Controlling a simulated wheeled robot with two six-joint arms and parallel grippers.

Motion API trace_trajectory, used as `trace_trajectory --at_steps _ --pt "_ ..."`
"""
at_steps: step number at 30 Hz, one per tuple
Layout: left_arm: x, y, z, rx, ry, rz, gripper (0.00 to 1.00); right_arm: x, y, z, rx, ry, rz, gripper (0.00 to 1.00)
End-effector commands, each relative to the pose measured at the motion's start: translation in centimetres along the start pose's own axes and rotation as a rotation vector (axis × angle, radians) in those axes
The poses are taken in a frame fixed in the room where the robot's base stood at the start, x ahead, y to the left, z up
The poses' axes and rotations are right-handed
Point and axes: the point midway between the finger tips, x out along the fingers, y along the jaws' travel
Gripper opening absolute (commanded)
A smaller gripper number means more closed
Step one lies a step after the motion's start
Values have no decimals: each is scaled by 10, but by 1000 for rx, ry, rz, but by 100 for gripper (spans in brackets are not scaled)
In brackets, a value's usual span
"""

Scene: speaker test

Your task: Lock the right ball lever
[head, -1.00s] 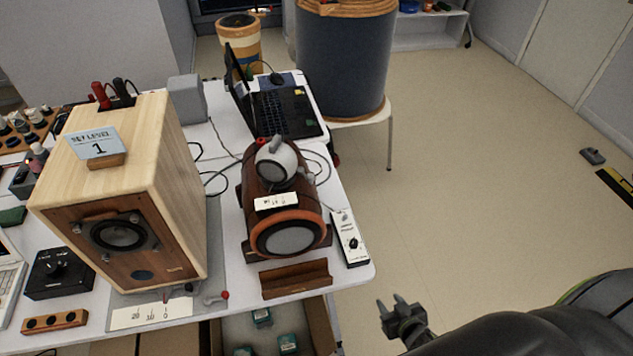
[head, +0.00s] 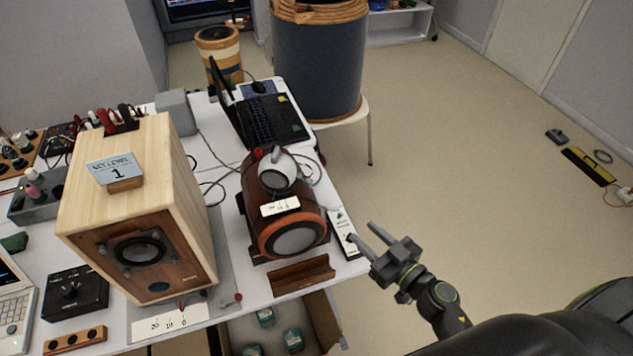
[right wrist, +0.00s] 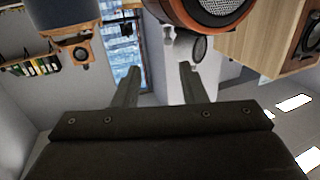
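A brown barrel-shaped speaker (head: 259,206) with an orange front ring stands on the right part of the table. The lever's lock state is too small to tell. My right gripper (head: 362,232) is open and empty, right of the barrel speaker and apart from it. In the right wrist view its two fingers (right wrist: 159,84) are spread, with the orange ring (right wrist: 206,18) beyond them. My left gripper is out of view.
A wooden box speaker (head: 130,200) stands at left. A small lever with a red tip (head: 238,298) is at the table's front edge, beside a printed scale (head: 170,324). A laptop (head: 266,118) is behind. A white control box (head: 341,228) lies near the right gripper.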

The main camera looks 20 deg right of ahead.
Motion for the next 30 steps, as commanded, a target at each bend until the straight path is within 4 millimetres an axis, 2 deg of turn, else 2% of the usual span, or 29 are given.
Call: trace_trajectory --at_steps 1,3,8,20,24,30 --pt "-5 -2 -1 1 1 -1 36 0 -4 -14 -6 14 -18 38" --pt "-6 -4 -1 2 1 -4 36 1 -8 -22 -9 23 -35 38" --pt "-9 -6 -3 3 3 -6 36 12 -9 -26 -10 28 -41 38" --pt "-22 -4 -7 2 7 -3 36 90 -13 -29 -8 29 -41 38" --pt "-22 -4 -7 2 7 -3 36 120 -14 -29 -8 29 -41 38" --pt "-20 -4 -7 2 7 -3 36 154 -15 -28 -9 28 -41 38"
